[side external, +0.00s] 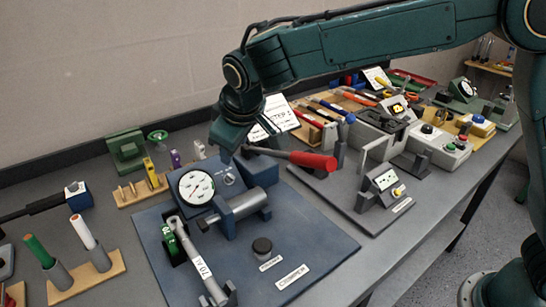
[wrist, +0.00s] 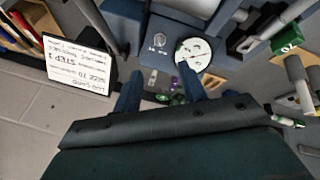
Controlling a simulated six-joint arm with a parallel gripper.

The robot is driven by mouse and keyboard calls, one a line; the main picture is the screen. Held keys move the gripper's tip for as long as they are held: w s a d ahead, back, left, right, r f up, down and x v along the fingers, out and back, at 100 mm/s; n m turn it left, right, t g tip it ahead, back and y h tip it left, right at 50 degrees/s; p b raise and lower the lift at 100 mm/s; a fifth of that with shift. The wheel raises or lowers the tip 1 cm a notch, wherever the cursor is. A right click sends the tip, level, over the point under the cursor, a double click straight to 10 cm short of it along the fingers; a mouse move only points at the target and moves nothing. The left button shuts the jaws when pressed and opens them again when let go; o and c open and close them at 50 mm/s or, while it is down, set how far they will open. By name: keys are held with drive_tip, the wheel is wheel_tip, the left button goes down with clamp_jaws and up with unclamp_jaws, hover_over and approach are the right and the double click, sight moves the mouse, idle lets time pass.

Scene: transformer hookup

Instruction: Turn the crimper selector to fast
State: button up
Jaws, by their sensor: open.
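The crimper stands on a blue mat (side external: 325,235) with a "CRIMPER" label (side external: 292,277) at the front. It has a blue body with a round white gauge (side external: 196,187). Beside the gauge, a small pale knob with marks (side external: 229,178) sits on the blue face; the knob (wrist: 159,40) and gauge (wrist: 194,53) also show in the wrist view. I cannot read the knob's marks or setting. My gripper (wrist: 160,90) is open and empty. In the side view, it hangs above and behind the gauge.
A red-handled lever (side external: 312,160) sticks out to the right of my gripper. A grey cylinder (side external: 240,205) and a labelled torque-style tool (side external: 195,255) lie in front. A white step card (wrist: 75,70) stands at left in the wrist view. The mat's right front is clear.

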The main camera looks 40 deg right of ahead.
sight(230, 175)
drive_tip(key=x, duration=1.3)
drive_tip(key=shift+w+d+f, duration=0.1)
drive_tip(key=shift+w+f, duration=0.1)
drive_tip(key=shift+f, duration=0.1)
clamp_jaws()
